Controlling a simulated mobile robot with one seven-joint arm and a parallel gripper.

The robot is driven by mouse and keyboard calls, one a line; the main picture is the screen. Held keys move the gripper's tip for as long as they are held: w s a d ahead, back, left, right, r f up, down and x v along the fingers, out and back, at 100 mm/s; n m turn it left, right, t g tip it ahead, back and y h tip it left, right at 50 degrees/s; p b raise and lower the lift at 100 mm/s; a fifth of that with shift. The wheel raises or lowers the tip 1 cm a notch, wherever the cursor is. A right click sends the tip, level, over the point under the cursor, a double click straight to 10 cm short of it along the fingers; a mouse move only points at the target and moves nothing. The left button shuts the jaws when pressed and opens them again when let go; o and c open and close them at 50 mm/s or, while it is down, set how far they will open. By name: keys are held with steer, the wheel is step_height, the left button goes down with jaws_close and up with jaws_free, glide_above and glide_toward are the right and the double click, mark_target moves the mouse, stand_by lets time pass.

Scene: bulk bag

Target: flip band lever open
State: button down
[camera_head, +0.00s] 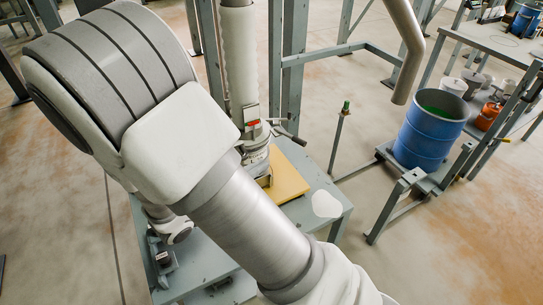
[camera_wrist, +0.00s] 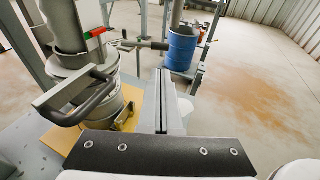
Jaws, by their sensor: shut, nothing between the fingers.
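My gripper (camera_wrist: 161,76) points forward in the wrist view, its two long grey fingers together with nothing between them. To its left stands a grey metal spout (camera_wrist: 72,72) with a band around it. A bent grey lever handle (camera_wrist: 90,108) sticks out from the spout towards my gripper, with a gap between them. A second, straight bar (camera_wrist: 148,44) juts right from higher up; I cannot tell which is the band lever. In the head view the spout (camera_head: 256,158) carries a small red-marked part (camera_head: 252,124). My arm hides the gripper there.
The spout stands over a yellow plate (camera_head: 288,175) on a grey-blue table (camera_head: 330,190). A blue drum (camera_head: 428,135) stands on a frame at right, below a grey pipe (camera_head: 407,50). Grey posts rise behind the spout.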

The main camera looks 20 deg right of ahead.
mark_target(300, 142)
steer(key=b+x, duration=0.4)
steer(key=x, duration=0.9)
steer(key=shift+s, duration=0.15)
steer(key=shift+d, duration=0.15)
steer(key=shift+d+r+p, duration=0.1)
steer(key=shift+d+p, duration=0.25)
steer(key=shift+d, duration=0.1)
steer(key=shift+w+d, duration=0.25)
steer(key=shift+d, duration=0.15)
steer(key=shift+a, duration=0.1)
